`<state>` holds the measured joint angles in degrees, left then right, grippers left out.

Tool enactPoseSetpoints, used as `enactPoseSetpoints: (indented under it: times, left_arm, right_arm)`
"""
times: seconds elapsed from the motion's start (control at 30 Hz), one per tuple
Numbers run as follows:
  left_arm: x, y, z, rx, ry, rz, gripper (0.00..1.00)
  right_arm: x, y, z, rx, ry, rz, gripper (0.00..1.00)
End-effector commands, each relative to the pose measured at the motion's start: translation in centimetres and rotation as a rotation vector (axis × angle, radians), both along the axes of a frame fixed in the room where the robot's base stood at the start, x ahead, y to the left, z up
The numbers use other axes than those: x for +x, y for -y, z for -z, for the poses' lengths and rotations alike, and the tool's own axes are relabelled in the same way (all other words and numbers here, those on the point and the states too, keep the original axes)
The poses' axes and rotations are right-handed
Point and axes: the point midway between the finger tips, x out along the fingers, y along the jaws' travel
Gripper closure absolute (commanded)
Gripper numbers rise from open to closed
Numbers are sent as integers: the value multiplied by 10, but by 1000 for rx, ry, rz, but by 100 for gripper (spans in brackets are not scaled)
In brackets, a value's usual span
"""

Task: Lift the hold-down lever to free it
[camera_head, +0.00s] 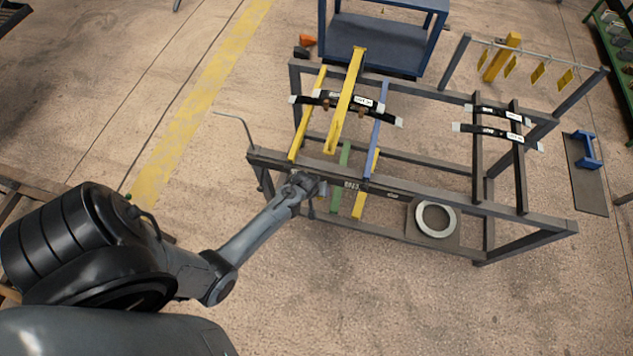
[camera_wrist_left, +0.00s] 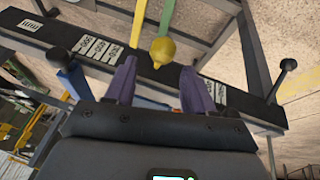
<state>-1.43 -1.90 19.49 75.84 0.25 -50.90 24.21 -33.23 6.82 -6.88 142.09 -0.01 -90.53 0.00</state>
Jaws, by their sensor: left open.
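The left gripper (camera_head: 318,187) is at the front rail of the grey rack (camera_head: 440,200), left of its middle. In the left wrist view its two purple fingers (camera_wrist_left: 160,88) are spread apart. A round yellow knob (camera_wrist_left: 163,50) shows just beyond the fingertips, roughly between them, in front of the dark labelled rail (camera_wrist_left: 97,48). The frames do not show clear contact. I cannot tell for certain whether the knob belongs to the hold-down lever; its shaft is mostly hidden. A long yellow bar (camera_head: 345,100) lies across the rack top in the head view. The right gripper is not in view.
Dark-knobbed posts (camera_wrist_left: 57,57) stand at the rail in the wrist view, one on each side. Black leaf springs (camera_head: 497,135) lie across the rack's right half. A pale ring (camera_head: 435,219) sits on a low plate. A blue cart (camera_head: 375,40) stands behind. Floor in front is clear.

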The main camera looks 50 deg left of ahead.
Motion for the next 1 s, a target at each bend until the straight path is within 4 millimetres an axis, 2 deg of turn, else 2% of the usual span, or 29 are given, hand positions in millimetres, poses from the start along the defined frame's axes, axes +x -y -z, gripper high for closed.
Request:
enactPoseSetpoints:
  times: [0.1, 0.3, 0.67, 0.87, 1.0]
  left_arm:
    - [-6, 2, -14, -1, 1, 0, 46]
    - [-11, 4, -26, 0, 0, 0, 46]
    - [-11, 4, -28, 0, 1, 1, 48]
    - [-10, 5, -20, 21, 30, 23, 78]
    - [-7, 10, -6, 76, 120, 86, 100]
  right_arm:
    - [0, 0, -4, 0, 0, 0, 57]
    - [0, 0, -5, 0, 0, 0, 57]
    - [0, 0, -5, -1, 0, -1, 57]
    - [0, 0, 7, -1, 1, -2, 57]
    - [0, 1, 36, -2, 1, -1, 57]
